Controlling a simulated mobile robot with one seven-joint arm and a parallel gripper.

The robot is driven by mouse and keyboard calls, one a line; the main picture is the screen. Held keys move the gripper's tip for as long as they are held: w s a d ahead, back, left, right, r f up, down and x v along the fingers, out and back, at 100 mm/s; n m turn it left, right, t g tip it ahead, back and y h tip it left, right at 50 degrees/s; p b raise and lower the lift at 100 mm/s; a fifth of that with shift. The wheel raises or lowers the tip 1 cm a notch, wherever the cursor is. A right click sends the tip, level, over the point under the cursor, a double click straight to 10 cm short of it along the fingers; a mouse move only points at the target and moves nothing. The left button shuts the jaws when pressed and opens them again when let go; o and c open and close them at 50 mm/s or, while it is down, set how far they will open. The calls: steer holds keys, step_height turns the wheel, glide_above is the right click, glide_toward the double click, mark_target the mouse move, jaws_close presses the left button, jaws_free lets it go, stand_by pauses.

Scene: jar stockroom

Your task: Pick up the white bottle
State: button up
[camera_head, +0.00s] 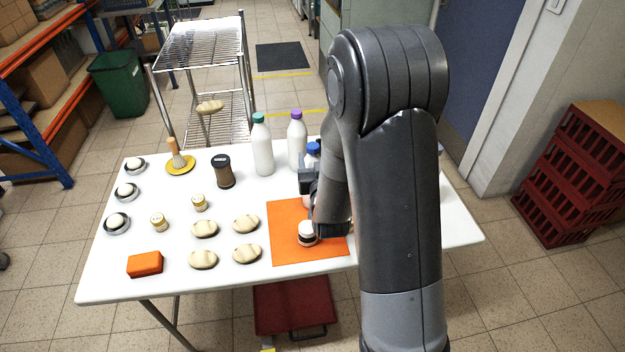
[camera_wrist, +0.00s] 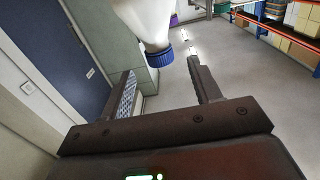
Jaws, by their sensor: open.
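Three white bottles stand at the back of the white table: one with a teal cap (camera_head: 263,152), one with a purple cap (camera_head: 297,148), and one with a blue cap (camera_head: 313,157), mostly hidden behind my arm. My gripper (camera_head: 308,186) is at the blue-capped bottle, partly hidden by my arm. In the wrist view my gripper (camera_wrist: 165,88) is open, its two fingers apart. The blue-capped bottle also shows there (camera_wrist: 147,22), cap down in the picture, above the gap between the fingers. Neither finger visibly touches it.
The table (camera_head: 180,278) also holds an orange mat (camera_head: 290,254) with a small white jar (camera_head: 307,233), a dark-lidded brown jar (camera_head: 224,172), several pale oval stones, small tins, a brush on a yellow dish (camera_head: 180,165) and an orange block (camera_head: 145,264).

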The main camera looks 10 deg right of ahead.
mark_target(312, 143)
steer(key=shift+w+f, duration=0.2)
steer(key=w, duration=0.7)
steer(key=shift+d, duration=0.1)
jaws_close()
stand_by(0.4)
steer(key=shift+r, duration=0.1)
